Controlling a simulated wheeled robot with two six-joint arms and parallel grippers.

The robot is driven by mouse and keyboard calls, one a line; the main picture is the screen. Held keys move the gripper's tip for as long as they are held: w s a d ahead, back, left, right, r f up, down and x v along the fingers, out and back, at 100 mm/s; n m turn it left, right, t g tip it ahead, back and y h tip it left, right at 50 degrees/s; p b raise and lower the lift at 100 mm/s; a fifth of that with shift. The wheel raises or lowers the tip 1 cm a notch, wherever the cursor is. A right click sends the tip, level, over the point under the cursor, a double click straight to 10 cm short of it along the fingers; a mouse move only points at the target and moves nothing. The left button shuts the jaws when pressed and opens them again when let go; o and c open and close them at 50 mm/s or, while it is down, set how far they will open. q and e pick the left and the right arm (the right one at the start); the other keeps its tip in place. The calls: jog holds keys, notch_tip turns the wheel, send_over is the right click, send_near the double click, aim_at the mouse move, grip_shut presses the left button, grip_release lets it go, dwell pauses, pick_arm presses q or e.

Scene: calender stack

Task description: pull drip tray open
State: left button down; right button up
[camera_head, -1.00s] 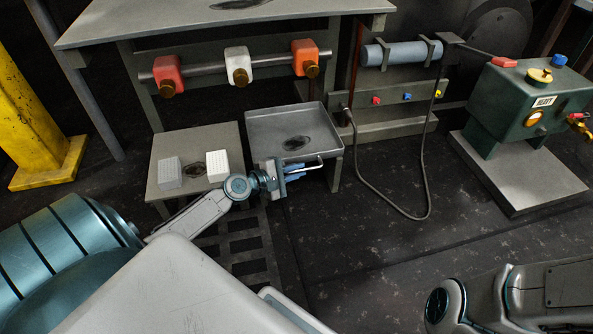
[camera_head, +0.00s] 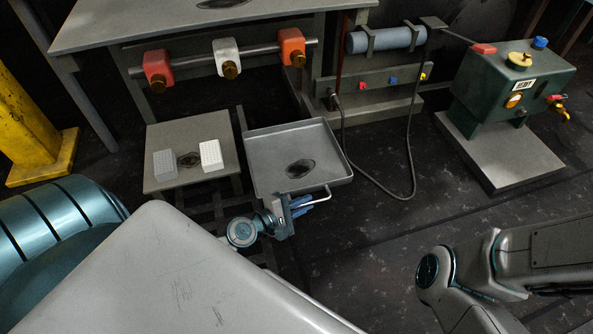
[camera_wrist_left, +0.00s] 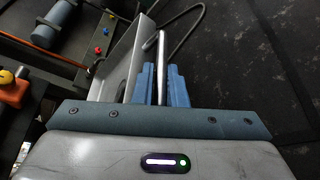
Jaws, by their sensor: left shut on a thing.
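The drip tray (camera_head: 262,148) is a shallow grey metal tray with a dark stain on its floor. It sticks out toward me from its stand in the head view, with a bar handle (camera_head: 326,194) on its front. My left gripper (camera_head: 300,204) is at the tray's front edge, with its blue fingers shut on the handle. In the left wrist view the blue fingers (camera_wrist_left: 161,84) sit on both sides of the handle bar (camera_wrist_left: 161,55), and the tray wall (camera_wrist_left: 125,55) is just beyond. My right gripper is not in view; only part of that arm shows at the lower right.
A rail above carries orange and white clamps (camera_head: 228,58). A hose (camera_head: 376,185) loops to the floor at right. A green machine (camera_head: 512,90) stands further right. The floor (camera_head: 390,225) between is clear.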

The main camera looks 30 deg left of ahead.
pick_arm(q)
jog(key=shift+s+d, duration=0.95)
jog(key=shift+d, duration=0.15)
jog(key=c, duration=1.5)
grip_release()
jog(key=shift+b+v, duration=1.3)
jog(key=shift+v, duration=4.1)
